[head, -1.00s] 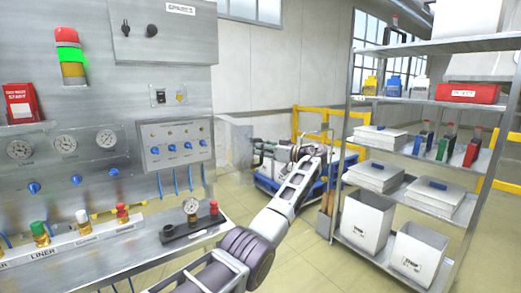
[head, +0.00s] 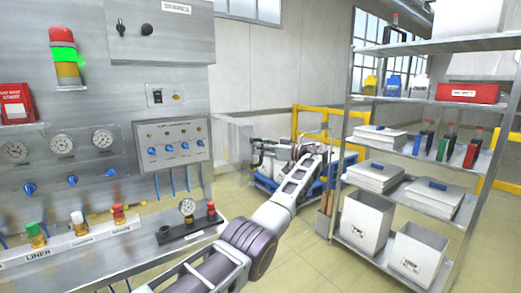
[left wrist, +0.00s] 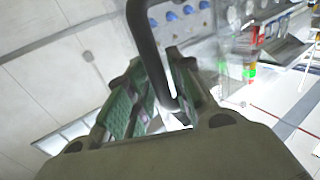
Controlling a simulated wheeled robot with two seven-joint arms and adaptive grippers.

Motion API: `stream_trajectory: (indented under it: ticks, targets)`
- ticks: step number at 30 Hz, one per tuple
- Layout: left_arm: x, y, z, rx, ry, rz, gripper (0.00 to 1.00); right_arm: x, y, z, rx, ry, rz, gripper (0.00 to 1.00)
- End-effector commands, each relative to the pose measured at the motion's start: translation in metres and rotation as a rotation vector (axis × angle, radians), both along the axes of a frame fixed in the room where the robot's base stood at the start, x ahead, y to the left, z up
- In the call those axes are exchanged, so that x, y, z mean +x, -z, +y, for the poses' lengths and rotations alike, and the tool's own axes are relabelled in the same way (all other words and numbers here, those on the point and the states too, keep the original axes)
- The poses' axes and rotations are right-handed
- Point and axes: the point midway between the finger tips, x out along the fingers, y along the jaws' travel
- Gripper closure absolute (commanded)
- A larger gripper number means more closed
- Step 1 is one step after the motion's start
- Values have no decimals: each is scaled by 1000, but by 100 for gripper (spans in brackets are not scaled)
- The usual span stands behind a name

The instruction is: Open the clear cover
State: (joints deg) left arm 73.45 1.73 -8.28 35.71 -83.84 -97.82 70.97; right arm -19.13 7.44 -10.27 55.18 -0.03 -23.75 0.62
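The clear cover (head: 232,142) is a see-through box shape at the right edge of the metal panel; its outline is faint. My left gripper (head: 259,149) is just right of it, small and dark. In the left wrist view, a dark bent handle bar (left wrist: 149,50) runs between the green-padded fingers of my left gripper (left wrist: 160,78). The fingers look close in on the bar from both sides. Where the bar joins the cover is hard to see. My right gripper is not in view.
The panel carries a knob box (head: 168,147), gauges (head: 61,144) and a stack light (head: 64,55) with green lit. A shelf rack (head: 340,130) with bins stands at the right. Yellow rails (head: 296,122) stand behind my arm.

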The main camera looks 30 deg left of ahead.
Motion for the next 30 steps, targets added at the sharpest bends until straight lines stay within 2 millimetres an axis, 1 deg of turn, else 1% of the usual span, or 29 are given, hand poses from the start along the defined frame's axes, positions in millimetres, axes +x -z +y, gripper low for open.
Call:
stream_trajectory:
  ticks: [1, 2, 11, 17, 20, 30]
  targets:
    - [0, -5, -1, 6, 1, -7, 66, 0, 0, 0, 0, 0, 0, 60]
    - [0, -5, -1, 6, 1, -7, 65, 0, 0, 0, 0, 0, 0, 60]
    - [0, -4, -1, 5, 1, -7, 65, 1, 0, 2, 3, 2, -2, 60]
    - [1, -3, -8, 3, 2, -6, 65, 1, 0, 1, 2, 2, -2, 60]
    - [2, -3, -16, 2, 2, -5, 65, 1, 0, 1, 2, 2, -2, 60]
    - [6, 0, -55, 0, 2, -1, 65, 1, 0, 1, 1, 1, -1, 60]
